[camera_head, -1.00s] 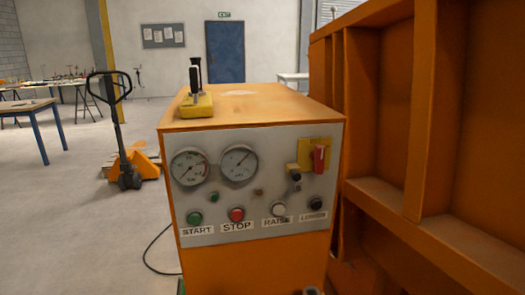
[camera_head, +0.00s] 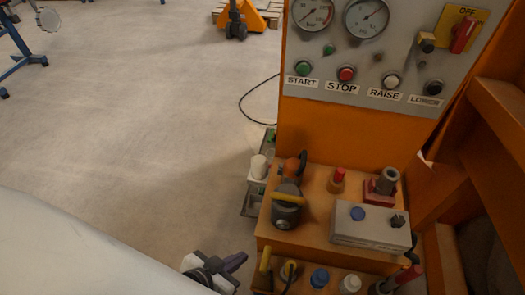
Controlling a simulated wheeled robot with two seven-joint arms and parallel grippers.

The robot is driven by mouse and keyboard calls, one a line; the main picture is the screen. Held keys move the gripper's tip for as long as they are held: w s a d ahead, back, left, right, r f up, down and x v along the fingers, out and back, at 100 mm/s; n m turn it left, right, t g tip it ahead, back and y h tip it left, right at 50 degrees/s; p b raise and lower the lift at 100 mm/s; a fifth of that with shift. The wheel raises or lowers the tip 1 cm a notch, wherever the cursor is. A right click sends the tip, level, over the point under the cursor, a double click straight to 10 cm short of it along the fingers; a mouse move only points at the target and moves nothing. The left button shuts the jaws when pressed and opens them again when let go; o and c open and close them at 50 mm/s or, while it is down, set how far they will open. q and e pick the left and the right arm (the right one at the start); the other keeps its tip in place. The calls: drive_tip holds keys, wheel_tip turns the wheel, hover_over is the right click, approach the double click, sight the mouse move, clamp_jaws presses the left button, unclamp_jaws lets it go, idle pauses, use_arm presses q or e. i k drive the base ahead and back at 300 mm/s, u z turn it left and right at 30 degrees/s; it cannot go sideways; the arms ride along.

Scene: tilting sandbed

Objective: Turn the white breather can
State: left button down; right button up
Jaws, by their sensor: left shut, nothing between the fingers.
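A small white can (camera_head: 258,167) stands upright at the left side of the orange power unit, above a grey bracket; I take it to be the breather can. My left gripper (camera_head: 238,272) is at the bottom of the view, below and left of the can and apart from it. Its dark fingers are shut and empty. Part of my pale left arm fills the lower left corner. My right gripper is not in view.
Right of the can are a grey canister with a yellow handle (camera_head: 287,205), a grey valve box (camera_head: 368,228) and several coloured caps on orange steps. The control panel (camera_head: 362,75) rises behind. Open floor (camera_head: 130,130) lies to the left.

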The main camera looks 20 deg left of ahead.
sight(259, 163)
drive_tip(key=u, duration=0.4)
drive_tip(key=k, duration=0.55)
drive_tip(key=u, duration=1.3)
drive_tip(key=i, duration=0.7)
drive_tip(key=z, duration=0.3)
